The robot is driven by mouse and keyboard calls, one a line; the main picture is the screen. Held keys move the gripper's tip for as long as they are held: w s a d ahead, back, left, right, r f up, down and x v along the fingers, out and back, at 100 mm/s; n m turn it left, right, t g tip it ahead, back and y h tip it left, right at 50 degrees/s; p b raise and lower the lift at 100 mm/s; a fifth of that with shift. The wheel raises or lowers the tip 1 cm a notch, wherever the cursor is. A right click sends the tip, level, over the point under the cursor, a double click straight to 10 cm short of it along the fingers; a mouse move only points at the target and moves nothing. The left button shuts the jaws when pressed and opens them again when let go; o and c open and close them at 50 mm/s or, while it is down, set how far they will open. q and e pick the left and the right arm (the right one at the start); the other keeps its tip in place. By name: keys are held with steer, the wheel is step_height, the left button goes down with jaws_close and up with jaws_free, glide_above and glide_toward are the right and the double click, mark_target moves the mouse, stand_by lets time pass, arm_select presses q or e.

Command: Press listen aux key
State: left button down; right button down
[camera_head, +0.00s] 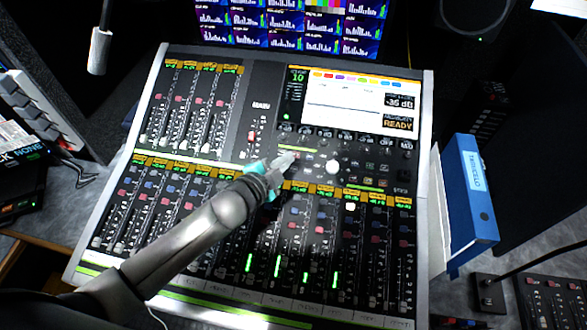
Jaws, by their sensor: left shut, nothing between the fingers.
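A large mixing console (433,120) with a pale frame fills the middle of the view. It carries rows of faders, small keys and a lit screen (342,105) at its upper right. My left arm comes in from the lower left. My left gripper (291,158) is shut and empty, with its tips over the small key area (315,168) below the screen. I cannot tell whether the tips touch a key. The key labels are too small to read, so I cannot pick out the listen aux key. My right gripper is not in view.
A blue binder (478,195) stands upright just right of the console. A small black panel (550,300) with keys sits at the lower right. A grey microphone-like object (99,52) hangs at the upper left. A bank of monitors (290,25) stands behind the console.

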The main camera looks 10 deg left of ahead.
arm_select(q)
steer(key=b, duration=0.6)
glide_above(293, 169)
steer(key=s, duration=0.3)
steer(key=f, duration=0.6)
steer(key=shift+s+a, duration=0.2)
steer(key=shift+a, duration=0.15)
steer(key=shift+w+f+b, duration=0.45)
steer(key=shift+f+b, duration=0.35)
steer(key=shift+f, duration=0.05)
steer(key=shift+f, duration=0.1)
steer(key=shift+w+f, duration=0.15)
steer(key=shift+f, duration=0.1)
steer(key=shift+w+f+b, duration=0.15)
steer(key=shift+f+b, duration=0.25)
steer(key=shift+b, duration=0.1)
stand_by(0.4)
stand_by(0.3)
steer(key=shift+s+r+p, duration=0.35)
steer(key=shift+r+p, duration=0.45)
steer(key=shift+p, duration=0.2)
